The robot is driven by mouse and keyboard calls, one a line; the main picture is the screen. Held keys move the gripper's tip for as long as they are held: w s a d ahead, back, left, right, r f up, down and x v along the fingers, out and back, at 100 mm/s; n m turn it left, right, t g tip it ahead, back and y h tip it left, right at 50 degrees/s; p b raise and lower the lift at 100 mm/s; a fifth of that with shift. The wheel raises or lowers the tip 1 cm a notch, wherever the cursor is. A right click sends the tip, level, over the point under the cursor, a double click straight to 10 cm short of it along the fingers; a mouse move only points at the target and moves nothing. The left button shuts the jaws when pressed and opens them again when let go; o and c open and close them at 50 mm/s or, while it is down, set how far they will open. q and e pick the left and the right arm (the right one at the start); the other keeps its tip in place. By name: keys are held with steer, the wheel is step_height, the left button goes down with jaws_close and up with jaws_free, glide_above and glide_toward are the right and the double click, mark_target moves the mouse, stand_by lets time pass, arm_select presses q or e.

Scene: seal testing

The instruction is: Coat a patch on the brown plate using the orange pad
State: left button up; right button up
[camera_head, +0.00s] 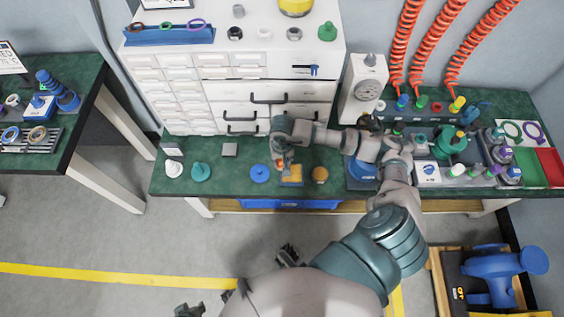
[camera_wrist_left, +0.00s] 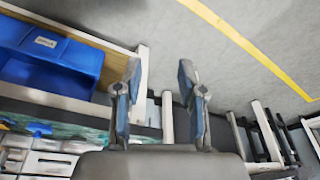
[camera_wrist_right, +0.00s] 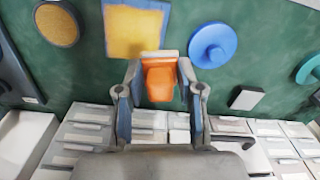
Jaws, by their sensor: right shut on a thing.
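My right gripper (camera_wrist_right: 160,75) is shut on the orange pad (camera_wrist_right: 160,82), which sticks out between its fingers in the right wrist view. Beyond the pad's tip lies a square yellow-brown plate (camera_wrist_right: 133,30) with a grey-blue margin. In the head view my right gripper (camera_head: 283,163) is over the upper left part of this plate (camera_head: 293,174). Whether the pad touches the plate I cannot tell. A round brown disc (camera_head: 320,174) lies right of the plate. My left gripper (camera_wrist_left: 160,95) is open and empty, pointing toward the floor below the bench's front.
A blue knobbed disc (camera_head: 260,173) lies left of the plate, with a small grey block (camera_head: 229,149) and a teal disc (camera_head: 201,172) farther left. White drawers (camera_head: 250,105) stand behind.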

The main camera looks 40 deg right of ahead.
steer(key=shift+r+p, duration=0.35)
steer(key=shift+r, duration=0.5)
steer(key=shift+d+r, duration=0.1)
steer(key=shift+r, duration=0.2)
arm_select(q)
steer(key=f, duration=0.2)
steer(key=shift+s+f, duration=0.35)
steer(key=shift+f, duration=0.05)
arm_select(e)
steer(key=shift+f, duration=0.1)
